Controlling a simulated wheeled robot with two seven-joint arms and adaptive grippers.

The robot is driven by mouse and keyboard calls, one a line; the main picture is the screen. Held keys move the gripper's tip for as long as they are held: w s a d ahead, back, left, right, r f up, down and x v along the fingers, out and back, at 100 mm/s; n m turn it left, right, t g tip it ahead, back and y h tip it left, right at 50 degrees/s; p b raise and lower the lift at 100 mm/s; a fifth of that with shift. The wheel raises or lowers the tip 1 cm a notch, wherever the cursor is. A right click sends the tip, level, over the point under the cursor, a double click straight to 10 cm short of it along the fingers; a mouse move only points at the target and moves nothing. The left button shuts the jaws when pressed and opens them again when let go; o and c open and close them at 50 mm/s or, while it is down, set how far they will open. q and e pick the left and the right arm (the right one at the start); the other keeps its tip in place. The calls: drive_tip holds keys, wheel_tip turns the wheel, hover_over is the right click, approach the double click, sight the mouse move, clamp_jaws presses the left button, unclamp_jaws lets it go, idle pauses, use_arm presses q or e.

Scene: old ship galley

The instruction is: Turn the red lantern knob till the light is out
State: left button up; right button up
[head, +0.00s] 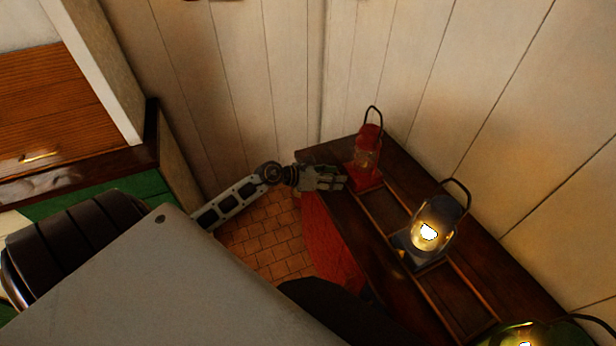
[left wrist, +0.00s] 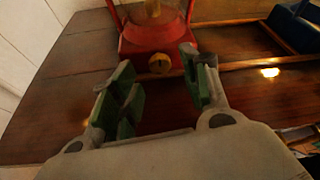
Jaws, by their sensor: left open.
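The red lantern (head: 367,157) stands upright at the far end of the dark wooden shelf, and no glow shows in its glass in the head view. In the left wrist view its red base (left wrist: 135,42) carries a round yellowish knob (left wrist: 160,63) on the near side. My left gripper (head: 338,179) is beside the lantern's base. In the left wrist view my left gripper (left wrist: 158,88) is open and empty, its green-padded fingers apart, with the knob just beyond and between the fingertips. My right gripper is not in view.
A lit blue-grey lantern (head: 432,226) stands nearer on the shelf (head: 398,280), and another lit lantern (head: 525,338) shows at the bottom edge. Low wooden rails divide the shelf. Plank walls rise behind it.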

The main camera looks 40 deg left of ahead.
use_arm(q)
drive_tip(key=v, duration=1)
idle(0.5)
idle(0.8)
